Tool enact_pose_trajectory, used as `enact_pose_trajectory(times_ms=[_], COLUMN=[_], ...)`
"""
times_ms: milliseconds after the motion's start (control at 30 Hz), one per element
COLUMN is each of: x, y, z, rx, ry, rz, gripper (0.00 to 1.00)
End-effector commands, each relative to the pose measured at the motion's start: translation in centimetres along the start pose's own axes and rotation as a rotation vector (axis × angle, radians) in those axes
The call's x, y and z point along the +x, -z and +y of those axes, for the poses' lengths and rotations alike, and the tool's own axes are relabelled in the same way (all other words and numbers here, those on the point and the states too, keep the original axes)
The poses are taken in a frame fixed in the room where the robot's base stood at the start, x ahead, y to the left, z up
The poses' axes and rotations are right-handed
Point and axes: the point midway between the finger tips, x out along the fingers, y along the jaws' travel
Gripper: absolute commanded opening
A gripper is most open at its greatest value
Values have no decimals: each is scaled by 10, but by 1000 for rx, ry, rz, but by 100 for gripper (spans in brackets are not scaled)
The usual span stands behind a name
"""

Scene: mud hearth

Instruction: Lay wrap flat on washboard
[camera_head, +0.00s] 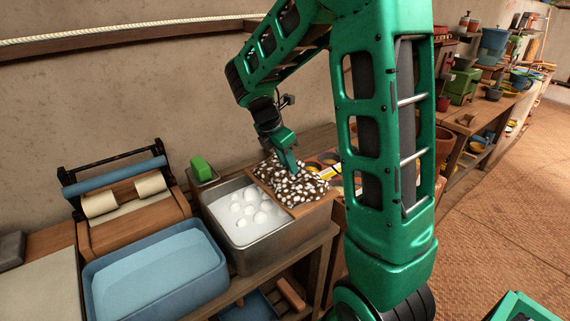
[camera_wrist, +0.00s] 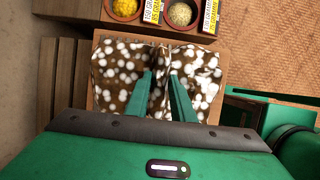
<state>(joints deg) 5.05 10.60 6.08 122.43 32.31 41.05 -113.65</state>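The wrap (camera_head: 290,184) is a brown cloth with white spots. It lies bunched over the wooden washboard (camera_head: 311,208), which rests across the right part of a metal basin. In the wrist view the wrap (camera_wrist: 112,70) spreads to both sides of a raised fold, and the washboard's edge (camera_wrist: 92,105) shows beside it. My gripper (camera_head: 293,168) points down into the cloth. The washboard's surface is mostly hidden.
The basin (camera_head: 226,254) holds white suds (camera_head: 248,213) left of the washboard. A green block (camera_head: 201,168) sits behind it. A blue tub (camera_head: 212,289) and a roller wringer (camera_head: 137,216) stand left. Small bowls (camera_wrist: 183,13) and label cards lie just past the washboard.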

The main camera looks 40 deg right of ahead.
Motion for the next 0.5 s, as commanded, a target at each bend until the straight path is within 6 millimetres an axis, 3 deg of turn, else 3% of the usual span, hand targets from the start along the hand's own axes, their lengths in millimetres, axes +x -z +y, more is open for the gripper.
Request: enact_pose_trajectory(times_ms=[33,67,367,500], x=[0,0,-1,-10], y=[0,0,0,0], z=[0,0,0,0], rx=[0,0,-1,-1], ry=[-1,0,0,-1], rz=[0,0,0,0], gripper=[35,42,42,42])
